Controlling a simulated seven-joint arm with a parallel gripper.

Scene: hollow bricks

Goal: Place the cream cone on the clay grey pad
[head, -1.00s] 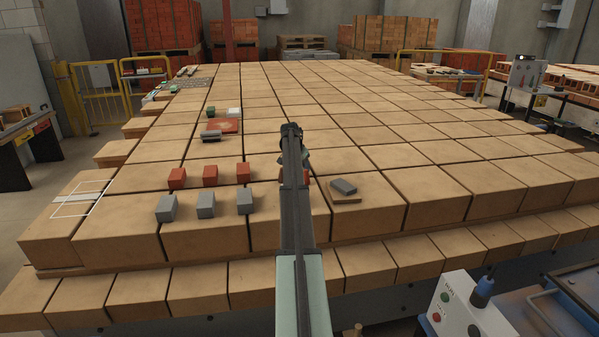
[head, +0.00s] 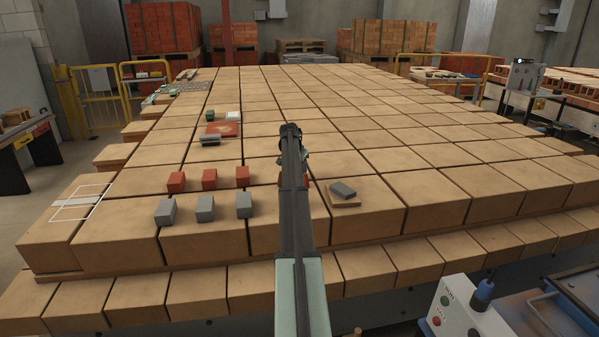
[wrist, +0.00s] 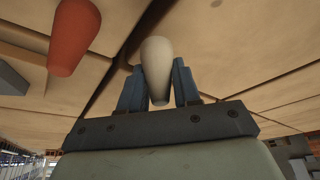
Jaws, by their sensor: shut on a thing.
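The cream cone (wrist: 157,70) is between the two blue-grey fingers of my gripper (wrist: 158,88) in the wrist view, wide end up in the picture. My gripper is shut on it. In the head view my gripper (head: 291,135) is over the middle-left of the brick surface, and my own arm hides the cone there. I cannot tell for sure which surface is the clay grey pad. A grey strip (head: 75,202) lies across a white-outlined square at the far left of the head view.
Three grey blocks (head: 204,208) stand in front of several red pieces (head: 209,179). A red pad (head: 228,130) with small pieces around it lies farther back. A grey block (head: 342,189) lies on a thin tan slab. A red rounded piece (wrist: 73,38) shows in the wrist view.

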